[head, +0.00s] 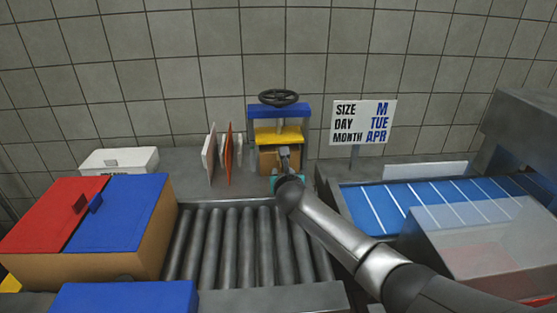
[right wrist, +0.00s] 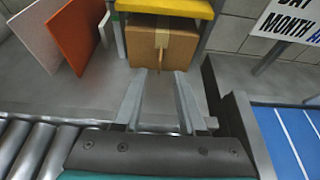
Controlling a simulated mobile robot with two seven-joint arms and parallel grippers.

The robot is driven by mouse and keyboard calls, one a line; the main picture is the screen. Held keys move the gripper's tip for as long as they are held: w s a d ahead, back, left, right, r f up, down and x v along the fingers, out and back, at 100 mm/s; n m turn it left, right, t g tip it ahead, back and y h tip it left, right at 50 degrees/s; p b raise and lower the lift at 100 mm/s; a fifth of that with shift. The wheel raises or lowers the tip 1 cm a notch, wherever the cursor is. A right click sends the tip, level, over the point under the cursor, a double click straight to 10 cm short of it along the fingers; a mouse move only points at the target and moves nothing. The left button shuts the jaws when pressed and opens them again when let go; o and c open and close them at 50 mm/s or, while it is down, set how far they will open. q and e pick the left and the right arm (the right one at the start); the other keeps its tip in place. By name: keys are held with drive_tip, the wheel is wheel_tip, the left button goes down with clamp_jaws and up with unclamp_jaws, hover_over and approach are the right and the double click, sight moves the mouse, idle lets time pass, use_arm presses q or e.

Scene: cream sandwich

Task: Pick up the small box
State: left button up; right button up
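A small brown cardboard box (head: 267,161) sits in the press frame under its yellow plate, at the back of the counter. In the right wrist view the box (right wrist: 181,45) is straight ahead, with a paler strip down its front. My right gripper (head: 285,153) is in front of the box in the head view and covers part of it. In the right wrist view its two fingers (right wrist: 161,76) are apart with nothing held between them, pointing at the box. I cannot tell whether the tips touch it. My left gripper is not in view.
The press (head: 279,112) has blue bars and a black wheel. Red and white panels (head: 228,154) stand to its left. A roller conveyor (head: 230,245) lies in front. A red-and-blue-lidded box (head: 160,235) is left; a sign (head: 363,122) and blue belt (head: 425,204) are right.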

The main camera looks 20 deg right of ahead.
sight(280, 163)
drive_tip(key=shift+b+x, duration=0.45)
drive_tip(key=shift+x, duration=0.6)
drive_tip(key=shift+w+d+f, duration=0.15)
drive_tip(key=shift+w+f, duration=0.1)
drive_tip(key=shift+w, duration=0.2)
drive_tip(key=shift+b+x, duration=1.8)
drive_tip(key=shift+x, duration=0.1)
drive_tip(key=shift+w+d+f+b, duration=0.1)
drive_tip(key=shift+w+d+b, duration=0.1)
drive_tip(key=shift+w+b, duration=0.4)
drive_tip(key=shift+w, duration=0.2)
drive_tip(key=c, duration=0.6)
clamp_jaws()
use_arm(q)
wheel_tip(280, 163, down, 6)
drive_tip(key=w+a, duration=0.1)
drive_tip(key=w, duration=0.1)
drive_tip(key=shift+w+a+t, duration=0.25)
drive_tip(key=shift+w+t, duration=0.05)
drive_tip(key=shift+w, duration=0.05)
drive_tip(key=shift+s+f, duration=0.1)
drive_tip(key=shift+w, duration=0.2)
